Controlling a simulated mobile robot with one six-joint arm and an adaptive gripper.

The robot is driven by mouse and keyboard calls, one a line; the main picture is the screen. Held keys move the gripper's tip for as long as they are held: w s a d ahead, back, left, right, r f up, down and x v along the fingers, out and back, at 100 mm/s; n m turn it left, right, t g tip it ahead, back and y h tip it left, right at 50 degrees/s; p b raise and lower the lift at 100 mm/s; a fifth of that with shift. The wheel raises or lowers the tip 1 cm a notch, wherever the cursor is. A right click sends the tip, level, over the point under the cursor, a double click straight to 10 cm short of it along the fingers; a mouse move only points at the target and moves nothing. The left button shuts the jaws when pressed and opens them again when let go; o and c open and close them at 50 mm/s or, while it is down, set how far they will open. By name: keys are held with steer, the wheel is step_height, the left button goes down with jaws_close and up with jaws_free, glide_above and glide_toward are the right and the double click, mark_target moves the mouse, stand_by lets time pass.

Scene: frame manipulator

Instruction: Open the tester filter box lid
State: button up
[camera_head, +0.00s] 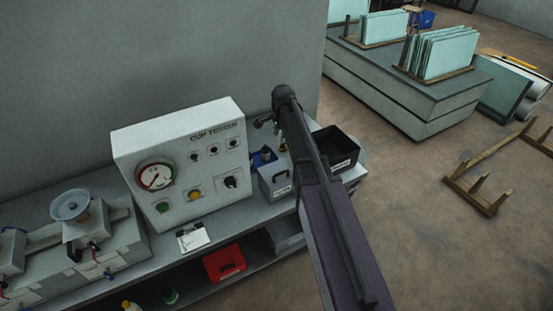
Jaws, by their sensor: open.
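The likely filter box is a small grey box (276,186) with a dark handle and a white label on its front, on the bench right of the cup tester (184,165). Its label is too small to read, and my arm covers its right side. Its lid looks shut, though the top is partly hard to make out. My arm reaches up from the bottom across the right end of the bench. My gripper (265,121) is beyond and above the box, near the wall, apart from it. It is open, small and partly hidden by my wrist.
A black open bin (336,150) stands right of my arm. A blue item (262,157) lies behind the box. A clipboard (193,237) lies at the bench's front edge. A red case (224,263) is on the lower shelf. The floor to the right is partly clear, with a wooden frame (485,190).

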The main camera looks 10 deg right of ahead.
steer(key=shift+w+a+f+b, duration=0.1)
steer(key=shift+w+f+b, duration=0.15)
steer(key=shift+f+b, duration=2)
steer(key=shift+w+a+f+b, duration=0.1)
steer(key=shift+w+f+b, duration=0.15)
steer(key=shift+f+b, duration=2)
steer(key=shift+w+a+f+b, duration=0.1)
steer(key=shift+w+f+b, duration=0.15)
steer(key=shift+f+b, duration=2)
jaws_close()
jaws_free()
steer(key=c, duration=0.5)
steer(key=shift+s+f, duration=0.1)
steer(key=shift+s, duration=0.15)
jaws_close()
steer(key=s+f+n+b, duration=0.2)
steer(key=s+n, duration=0.5)
steer(key=s, duration=0.7)
steer(key=s+f+n+g+b, duration=0.1)
steer(key=s+n, duration=0.6)
steer(key=s, duration=0.7)
steer(key=shift+s+f+b, duration=0.15)
steer(key=shift+f+b, duration=0.3)
steer(key=shift+f, duration=0.05)
